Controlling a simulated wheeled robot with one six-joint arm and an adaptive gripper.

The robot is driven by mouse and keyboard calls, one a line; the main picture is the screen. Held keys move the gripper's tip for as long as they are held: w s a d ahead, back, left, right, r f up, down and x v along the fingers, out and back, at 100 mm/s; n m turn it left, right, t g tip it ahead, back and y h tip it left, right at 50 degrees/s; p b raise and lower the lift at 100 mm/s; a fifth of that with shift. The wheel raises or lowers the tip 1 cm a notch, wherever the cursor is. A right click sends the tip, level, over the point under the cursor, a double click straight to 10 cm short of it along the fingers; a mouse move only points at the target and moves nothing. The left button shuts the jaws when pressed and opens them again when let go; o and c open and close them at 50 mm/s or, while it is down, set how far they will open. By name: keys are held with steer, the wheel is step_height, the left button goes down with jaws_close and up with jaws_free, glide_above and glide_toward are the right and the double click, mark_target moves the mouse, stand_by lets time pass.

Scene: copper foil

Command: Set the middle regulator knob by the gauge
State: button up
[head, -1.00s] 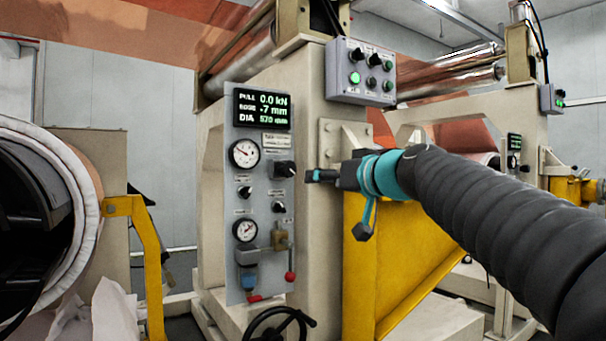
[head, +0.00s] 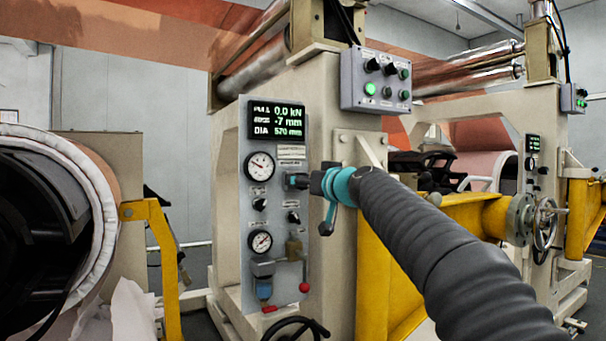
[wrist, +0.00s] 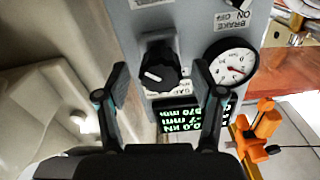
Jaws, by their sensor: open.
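A grey panel (head: 278,235) on the machine post carries an upper gauge (head: 260,166) with a white dial. A large black regulator knob (head: 296,181) sits right of that gauge, partly hidden by my gripper (head: 312,182). In the wrist view the knob (wrist: 160,70), with a white pointer line, lies between the two fingers of my gripper (wrist: 161,74). The fingers are open, one on each side, apart from it. I cannot tell exactly how deep they reach. The gauge (wrist: 231,66) shows beside the right finger, its needle visible.
A display (head: 275,118) above reads 0.0 kN, -7 mm and 570 mm. Smaller knobs (head: 293,216) and a lower gauge (head: 260,243) sit below on the panel. A button box (head: 376,81) is above right. A yellow arm (head: 385,285) stands right of the post.

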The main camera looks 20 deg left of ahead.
steer(key=shift+w+a, duration=0.4)
steer(key=shift+a, duration=0.2)
steer(key=c, duration=1.1)
steer(key=shift+f+n, duration=0.15)
steer(key=shift+n, duration=0.15)
steer(key=shift+f+n+b, duration=0.1)
steer(key=shift+n+b, duration=0.4)
steer(key=shift+b, duration=0.4)
steer(key=shift+n+b, duration=0.7)
steer(key=n+b, duration=0.2)
steer(key=n, duration=0.1)
steer(key=shift+r+n+b, duration=0.2)
steer(key=shift+n+b, duration=0.15)
steer(key=shift+n, duration=0.95)
